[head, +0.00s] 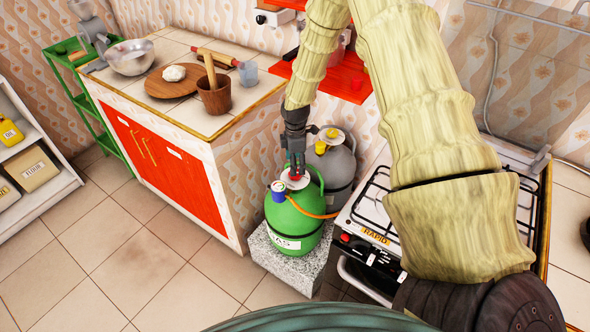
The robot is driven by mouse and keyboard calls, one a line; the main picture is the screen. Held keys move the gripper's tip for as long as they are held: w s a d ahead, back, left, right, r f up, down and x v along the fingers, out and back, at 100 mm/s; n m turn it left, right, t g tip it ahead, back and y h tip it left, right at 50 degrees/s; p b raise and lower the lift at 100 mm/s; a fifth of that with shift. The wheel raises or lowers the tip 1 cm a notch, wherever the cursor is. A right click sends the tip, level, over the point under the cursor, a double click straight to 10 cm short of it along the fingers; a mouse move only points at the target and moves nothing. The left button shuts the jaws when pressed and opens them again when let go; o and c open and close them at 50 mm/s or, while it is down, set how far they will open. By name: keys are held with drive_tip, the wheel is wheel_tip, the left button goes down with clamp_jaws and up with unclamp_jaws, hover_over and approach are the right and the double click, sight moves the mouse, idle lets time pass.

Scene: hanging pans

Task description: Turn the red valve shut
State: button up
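The red valve (295,177) sits on top of the green gas cylinder (290,232), which is marked GAS and stands upright on a speckled stone block (290,266). Only a small part of the valve shows under my gripper. My gripper (295,170) points down from above, with its dark fingers right at the valve. I cannot tell whether the fingers touch it or close around it. A blue and white fitting (278,191) is on the near left of the cylinder top. An orange hose (312,211) runs from the cylinder to the right.
A grey cylinder (335,168) with a yellow knob stands close behind. A counter with red doors (165,157) is at left, and the stove (375,222) is at right, partly behind my arm. A red shelf (345,78) is above. The tiled floor (130,262) is clear at front left.

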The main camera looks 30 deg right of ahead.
drive_tip(key=f, duration=0.1)
drive_tip(key=w+f, duration=0.1)
drive_tip(key=shift+f, duration=0.4)
drive_tip(key=shift+s+f+p, duration=0.2)
drive_tip(key=shift+f+p, duration=0.05)
drive_tip(key=shift+p, duration=0.05)
drive_tip(key=shift+s+f, duration=0.25)
drive_tip(key=shift+s, duration=0.15)
drive_tip(key=shift+w+f, duration=0.35)
drive_tip(key=shift+f, duration=0.3)
drive_tip(key=shift+s+r, duration=0.15)
drive_tip(key=shift+r, duration=0.05)
drive_tip(key=c, duration=1)
